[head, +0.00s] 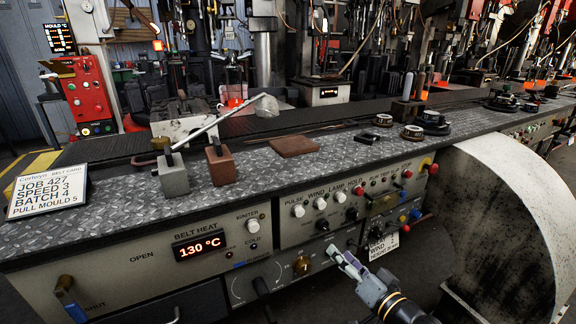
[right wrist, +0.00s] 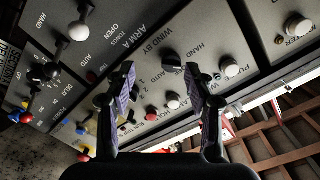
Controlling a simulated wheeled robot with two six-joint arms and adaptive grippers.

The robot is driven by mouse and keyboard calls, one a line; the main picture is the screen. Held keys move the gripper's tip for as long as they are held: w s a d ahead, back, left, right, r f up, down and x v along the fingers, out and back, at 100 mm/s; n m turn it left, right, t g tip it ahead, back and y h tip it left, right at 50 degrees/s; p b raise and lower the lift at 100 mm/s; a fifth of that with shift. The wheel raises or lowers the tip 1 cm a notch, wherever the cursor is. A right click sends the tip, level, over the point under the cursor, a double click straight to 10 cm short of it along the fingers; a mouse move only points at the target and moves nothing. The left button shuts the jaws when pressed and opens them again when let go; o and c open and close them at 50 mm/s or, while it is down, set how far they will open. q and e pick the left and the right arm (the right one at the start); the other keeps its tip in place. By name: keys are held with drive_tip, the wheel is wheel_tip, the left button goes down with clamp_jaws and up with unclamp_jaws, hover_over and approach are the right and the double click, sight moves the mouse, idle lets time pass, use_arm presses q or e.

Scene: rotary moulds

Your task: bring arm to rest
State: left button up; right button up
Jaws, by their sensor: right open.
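My right gripper (head: 345,259) is low in the head view, in front of the control panel (head: 320,236) below the bench top. Its arm comes up from the bottom edge. In the right wrist view its two fingers stand apart with nothing between them, so the gripper (right wrist: 160,70) is open and empty. Behind the fingers, the wrist view shows a panel (right wrist: 140,38) with knobs and printed labels, which appears upside down. I cannot tell the exact gap between fingertips and panel. My left gripper does not show.
The bench top (head: 240,171) holds a grey block (head: 173,178), a brown block (head: 220,166), a flat brown plate (head: 296,146) and a job card (head: 46,190). A large pale drum (head: 500,215) stands at the right. Dark floor shows between panel and drum.

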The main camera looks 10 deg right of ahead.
drive_tip(key=s+d+f+n+g+h, duration=0.1)
drive_tip(key=s+f+n+g+h, duration=0.1)
drive_tip(key=s+f+g, duration=0.65)
drive_tip(key=s+d+f+n+g+h, duration=0.15)
drive_tip(key=s+f, duration=0.45)
drive_tip(key=f, duration=0.8)
use_arm(q)
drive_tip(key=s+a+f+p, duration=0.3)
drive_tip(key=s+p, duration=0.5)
drive_tip(key=p, duration=0.6)
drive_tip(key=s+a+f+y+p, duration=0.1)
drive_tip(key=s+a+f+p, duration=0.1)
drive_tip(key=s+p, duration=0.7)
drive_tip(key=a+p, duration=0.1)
drive_tip(key=p, duration=0.4)
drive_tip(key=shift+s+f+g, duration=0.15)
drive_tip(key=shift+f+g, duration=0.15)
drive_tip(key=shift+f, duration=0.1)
use_arm(e)
drive_tip(key=s+d+f+g+h, duration=0.1)
drive_tip(key=s+f, duration=0.4)
drive_tip(key=s, duration=0.8)
drive_tip(key=s+d+f+n+g+h, duration=0.1)
drive_tip(key=s+d+f, duration=0.4)
drive_tip(key=s, duration=0.8)
drive_tip(key=g+h, duration=0.1)
drive_tip(key=g, duration=0.1)
drive_tip(key=shift+d+g, duration=0.15)
drive_tip(key=shift+g, duration=0.25)
drive_tip(key=shift+s, duration=0.1)
